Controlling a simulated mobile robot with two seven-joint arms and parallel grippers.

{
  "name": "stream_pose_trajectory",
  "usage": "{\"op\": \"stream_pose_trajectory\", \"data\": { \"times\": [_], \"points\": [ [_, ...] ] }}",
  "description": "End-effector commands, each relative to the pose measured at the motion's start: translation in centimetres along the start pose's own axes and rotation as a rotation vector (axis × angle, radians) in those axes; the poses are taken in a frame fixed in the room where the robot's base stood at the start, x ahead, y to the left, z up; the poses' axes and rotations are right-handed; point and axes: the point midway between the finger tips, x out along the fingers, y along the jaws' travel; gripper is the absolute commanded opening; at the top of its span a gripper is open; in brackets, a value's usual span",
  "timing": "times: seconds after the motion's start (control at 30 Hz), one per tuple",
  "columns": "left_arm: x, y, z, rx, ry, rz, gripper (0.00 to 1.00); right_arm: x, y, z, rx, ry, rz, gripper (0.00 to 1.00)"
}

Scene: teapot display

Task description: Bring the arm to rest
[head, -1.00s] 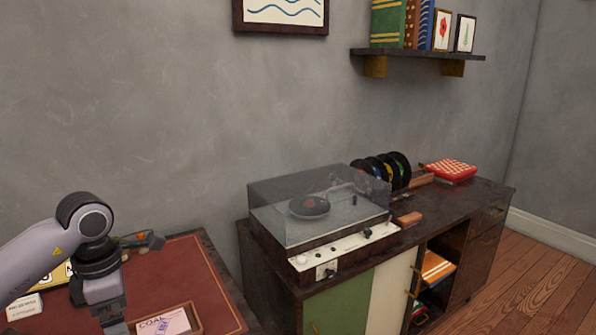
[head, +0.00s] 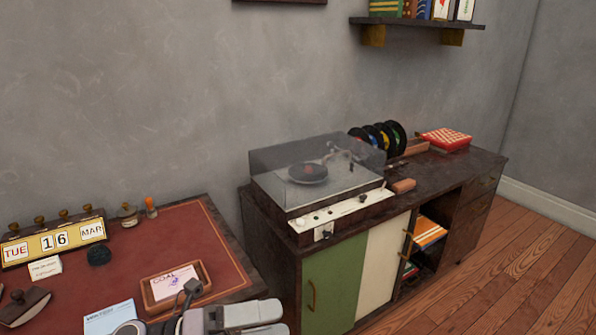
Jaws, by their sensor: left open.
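My left gripper (head: 277,318) is at the bottom edge of the head view, in front of the near right corner of the red-topped desk (head: 190,235). Its two fingers point right and look apart, with nothing seen between them. The lower part of the gripper and most of the arm are cut off by the frame. My right gripper is not in view.
On the desk are a date block calendar (head: 55,240), a wooden tray with a card (head: 175,285), a stamp (head: 22,305) and a blue paper (head: 110,318). A cabinet (head: 333,285) to the right bears a record player (head: 318,175), records (head: 396,138) and a red box (head: 446,138).

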Motion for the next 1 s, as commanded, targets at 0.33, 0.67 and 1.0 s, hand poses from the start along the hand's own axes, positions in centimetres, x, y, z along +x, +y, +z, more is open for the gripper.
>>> {"op": "stream_pose_trajectory", "data": {
  "times": [0.33, 0.67, 1.0],
  "points": [
    [-7.8, 5.1, 1.9, -0.850, -0.819, -0.244, 1.00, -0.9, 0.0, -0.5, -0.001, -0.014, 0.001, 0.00],
    [-17.8, 15.3, -9.3, -1.628, -1.467, -0.238, 1.00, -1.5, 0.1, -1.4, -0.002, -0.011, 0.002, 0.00],
    [-19.7, 17.1, -14.2, -1.833, -1.620, -0.212, 1.00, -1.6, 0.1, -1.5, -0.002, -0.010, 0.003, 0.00]
  ]
}}
